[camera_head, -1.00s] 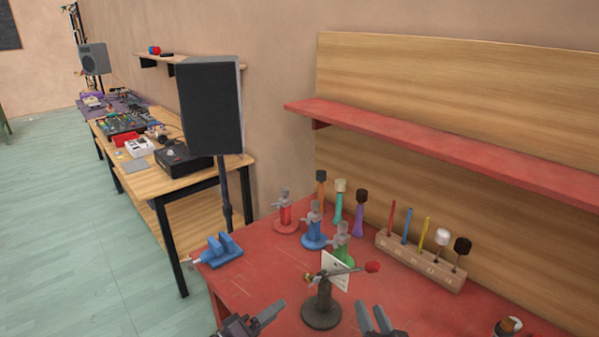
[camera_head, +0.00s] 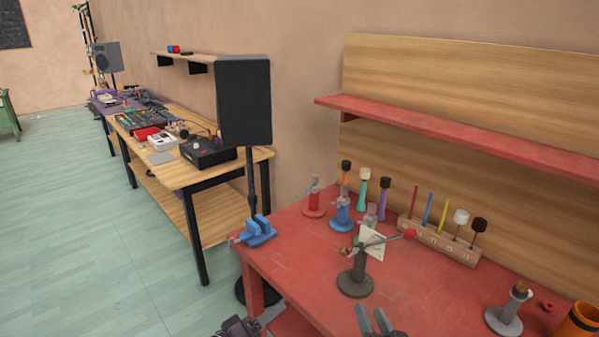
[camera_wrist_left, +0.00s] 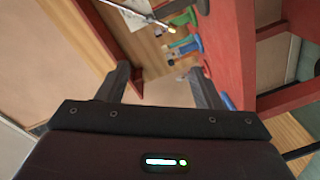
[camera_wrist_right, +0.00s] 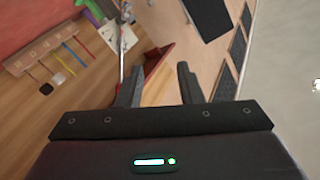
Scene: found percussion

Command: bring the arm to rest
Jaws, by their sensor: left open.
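My left gripper (camera_head: 255,326) is at the bottom edge of the head view, in front of the red workbench (camera_head: 300,265). Its fingers stand apart with nothing between them in the left wrist view (camera_wrist_left: 160,88). My right gripper (camera_head: 374,318) is at the bottom edge, in front of the dark round-based stand (camera_head: 356,283). Its fingers are also apart and empty in the right wrist view (camera_wrist_right: 158,88). Most of both arms is out of the head view.
The stand carries a white card (camera_head: 372,242) and a red-tipped rod. A blue vise (camera_head: 259,232) sits at the bench's left corner. A mallet block (camera_head: 438,240) stands at the back; an orange cup (camera_head: 580,322) is at right. Floor (camera_head: 90,240) at left is clear.

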